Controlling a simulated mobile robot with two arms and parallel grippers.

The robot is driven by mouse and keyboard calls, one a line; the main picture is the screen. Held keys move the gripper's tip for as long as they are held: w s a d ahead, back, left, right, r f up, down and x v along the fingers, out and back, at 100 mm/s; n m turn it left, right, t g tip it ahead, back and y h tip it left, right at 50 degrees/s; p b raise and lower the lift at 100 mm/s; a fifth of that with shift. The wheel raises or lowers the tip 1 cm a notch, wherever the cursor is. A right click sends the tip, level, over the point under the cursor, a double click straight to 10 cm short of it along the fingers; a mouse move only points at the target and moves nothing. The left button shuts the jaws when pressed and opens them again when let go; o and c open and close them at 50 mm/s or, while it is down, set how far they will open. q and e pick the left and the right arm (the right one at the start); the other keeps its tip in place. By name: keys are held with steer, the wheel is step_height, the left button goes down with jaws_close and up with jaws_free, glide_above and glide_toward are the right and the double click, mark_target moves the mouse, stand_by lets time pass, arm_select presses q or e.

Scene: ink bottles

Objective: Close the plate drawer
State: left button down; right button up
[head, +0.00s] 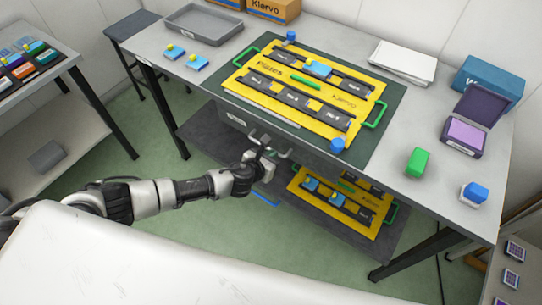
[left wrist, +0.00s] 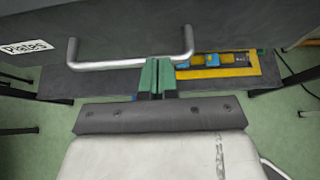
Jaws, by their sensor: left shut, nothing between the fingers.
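The plate drawer (head: 236,118) is a dark grey front under the table's near edge, and no open interior shows in either view. Its front fills the top of the left wrist view (left wrist: 105,25), with a white "Plates" label (left wrist: 27,47) at left. A grey bar handle (left wrist: 95,66) sticks out from it. My left gripper (left wrist: 158,62) has green fingertips shut together with nothing between them. They overlap the handle bar in the wrist view; I cannot tell whether they touch it. In the head view my left gripper (head: 266,158) is just below the drawer front. My right gripper is not in view.
A yellow plate frame (head: 240,88) lies on a dark mat on the table (head: 408,187). A second yellow frame (head: 335,216) lies on the lower shelf, right of my gripper. A green block (head: 418,162) and a blue-topped bottle (head: 475,193) stand at right. Green floor is open at left.

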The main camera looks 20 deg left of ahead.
mark_target(282, 143)
arm_select(q)
steer(key=w, duration=0.1)
steer(key=w+d, duration=0.1)
steer(key=w, duration=0.2)
steer(key=shift+d, duration=0.25)
steer(key=shift+w+r, duration=0.1)
steer(key=shift+w, duration=0.05)
steer(key=shift+r, duration=0.1)
